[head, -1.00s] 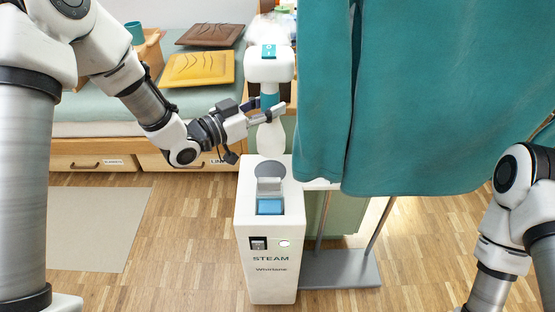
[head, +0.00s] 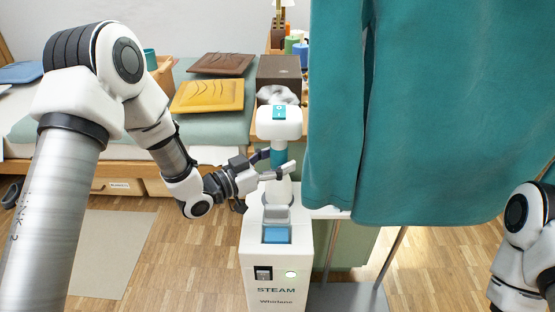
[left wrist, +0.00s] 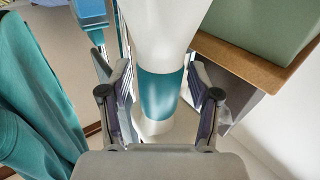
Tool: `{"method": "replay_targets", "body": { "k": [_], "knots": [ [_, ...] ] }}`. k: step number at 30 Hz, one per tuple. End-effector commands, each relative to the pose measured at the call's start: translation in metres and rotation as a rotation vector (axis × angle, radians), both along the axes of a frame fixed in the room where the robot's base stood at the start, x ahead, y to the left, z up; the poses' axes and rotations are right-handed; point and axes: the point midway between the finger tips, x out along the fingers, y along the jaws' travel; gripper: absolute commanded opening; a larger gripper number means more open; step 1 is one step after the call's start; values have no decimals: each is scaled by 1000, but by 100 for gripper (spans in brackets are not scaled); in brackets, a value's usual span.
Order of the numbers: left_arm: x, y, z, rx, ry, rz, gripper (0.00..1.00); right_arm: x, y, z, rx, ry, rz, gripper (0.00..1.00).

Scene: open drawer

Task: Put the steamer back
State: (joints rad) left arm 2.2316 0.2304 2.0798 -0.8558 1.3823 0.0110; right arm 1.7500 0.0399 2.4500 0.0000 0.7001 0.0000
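The steamer (head: 279,122), with a white head and a teal band on its handle, stands upright over the top of the white steam station (head: 276,290). Its lower end reaches the station top behind the blue-windowed part; whether it is fully seated is hidden. My left gripper (head: 280,170) is shut around the handle from the left. In the left wrist view the teal band (left wrist: 160,95) lies between the two fingers, close to both pads. My right gripper is out of view; only part of the right arm shows at the right edge.
A teal curtain-like cloth (head: 430,120) hangs close to the right of the steamer. A metal stand foot (head: 350,298) is beside the station. Behind are a yellow board (head: 207,96), a brown board (head: 222,64) and a dark box (head: 279,72).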

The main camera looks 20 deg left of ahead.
Motion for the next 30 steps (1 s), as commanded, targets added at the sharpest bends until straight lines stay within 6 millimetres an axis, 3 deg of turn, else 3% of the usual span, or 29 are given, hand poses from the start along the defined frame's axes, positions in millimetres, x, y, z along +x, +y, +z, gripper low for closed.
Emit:
{"method": "replay_targets", "body": {
  "k": [8, 21, 30],
  "knots": [
    [-3, 3, 4, -2, 1, 2, 62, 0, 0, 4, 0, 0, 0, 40],
    [-79, 62, 6, -7, 1, 5, 62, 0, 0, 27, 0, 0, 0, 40],
    [-95, 74, 2, 0, 0, -1, 62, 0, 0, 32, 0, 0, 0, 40]
  ]
}}
